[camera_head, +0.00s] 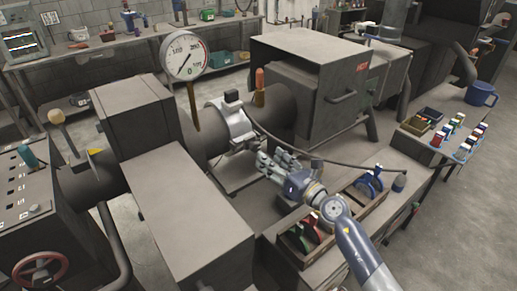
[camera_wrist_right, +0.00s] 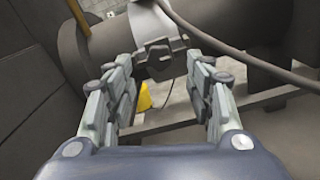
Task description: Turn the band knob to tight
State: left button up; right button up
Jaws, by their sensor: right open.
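A silver band (camera_head: 236,124) wraps around the dark horizontal tube, with a dark block on its top. In the right wrist view the band (camera_wrist_right: 153,20) runs down to a dark lobed knob (camera_wrist_right: 160,58). My right gripper (camera_head: 270,160) is open, beside the lower right side of the band. In the wrist view its two fingers (camera_wrist_right: 160,85) stand on either side of the knob, with the knob just ahead of the tips; I cannot tell whether they touch it. The knob is mostly hidden in the head view. My left gripper is not in view.
A round pressure gauge (camera_head: 184,55) stands above the tube. An orange-tipped handle (camera_head: 259,87) rises right of the band. A dark cable (camera_head: 330,163) passes close to the gripper. A wooden tray (camera_head: 335,208) with coloured clamps lies below my right arm.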

aim_at(257, 148)
jog(key=x, duration=0.7)
jog(key=shift+b, duration=0.35)
jog(key=c, duration=1.1)
